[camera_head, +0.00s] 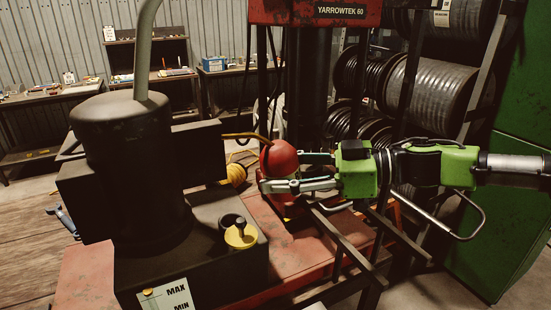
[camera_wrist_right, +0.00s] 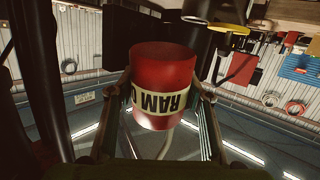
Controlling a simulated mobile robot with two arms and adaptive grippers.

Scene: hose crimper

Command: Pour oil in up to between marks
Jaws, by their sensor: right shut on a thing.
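My right gripper (camera_head: 268,187) comes in from the right and is shut on a red oil can (camera_head: 279,158). In the right wrist view the can (camera_wrist_right: 163,82) sits between the two fingers, its "RAM" label upside down in the picture. A thin brass-coloured spout (camera_head: 243,135) runs left from the can. The black tank (camera_head: 200,262) carries a white MAX/MIN label (camera_head: 166,298); no oil level can be made out. A yellow cap-like part (camera_head: 241,236) with a dark knob is on the tank top, beside a dark round filler neck (camera_head: 228,220). My left gripper is out of view.
A large black motor (camera_head: 135,165) with a grey hose stands left of the filler. A red press frame (camera_head: 315,12) rises behind the can. Dark metal rails (camera_head: 335,240) lie below my right arm. Hose reels (camera_head: 435,90) and a green cabinet (camera_head: 510,160) are at right.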

